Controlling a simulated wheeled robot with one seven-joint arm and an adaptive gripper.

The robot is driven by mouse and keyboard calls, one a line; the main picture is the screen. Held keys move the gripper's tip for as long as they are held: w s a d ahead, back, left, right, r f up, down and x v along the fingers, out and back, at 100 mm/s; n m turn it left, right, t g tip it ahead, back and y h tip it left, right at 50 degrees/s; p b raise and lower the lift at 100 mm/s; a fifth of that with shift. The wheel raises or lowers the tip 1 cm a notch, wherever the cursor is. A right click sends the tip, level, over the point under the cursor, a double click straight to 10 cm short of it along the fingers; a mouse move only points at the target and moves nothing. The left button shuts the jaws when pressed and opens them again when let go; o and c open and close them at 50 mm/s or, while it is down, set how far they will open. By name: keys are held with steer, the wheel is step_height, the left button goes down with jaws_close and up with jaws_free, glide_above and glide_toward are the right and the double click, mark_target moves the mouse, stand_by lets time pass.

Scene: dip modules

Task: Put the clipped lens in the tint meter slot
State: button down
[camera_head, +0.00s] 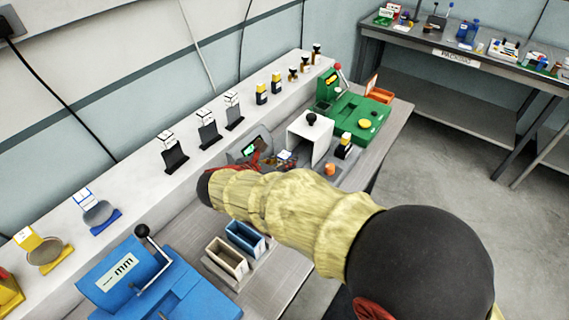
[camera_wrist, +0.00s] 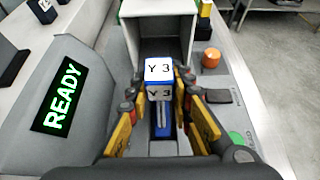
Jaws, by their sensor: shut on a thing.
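The tint meter is a grey device with a lit READY screen (camera_wrist: 62,95) in the wrist view. Its white hood (camera_wrist: 155,38) opens towards my gripper; the hood also shows in the head view (camera_head: 309,135). My gripper (camera_wrist: 160,94) is shut on a blue clip (camera_wrist: 159,122) with white tags reading Y 3, in front of the hood's opening. The lens in the clip cannot be made out, and the slot is hidden behind clip and fingers. In the head view my arm covers much of the meter's front, and only part of my gripper (camera_head: 280,160) shows.
An orange button (camera_wrist: 211,58) and a green light (camera_wrist: 238,138) are on the meter's right. A green machine (camera_head: 355,112) stands beyond the hood. A blue press (camera_head: 150,285) and two small bins (camera_head: 228,258) stand nearer. Several tagged clips line the white shelf (camera_head: 140,190).

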steer(key=c, duration=1.6)
jaws_free()
steer(key=shift+f, duration=0.1)
steer(key=shift+r, duration=0.25)
steer(key=p+v, duration=0.3)
steer(key=v, duration=0.9)
steer(key=shift+f+p, duration=0.1)
steer(key=shift+p, duration=0.25)
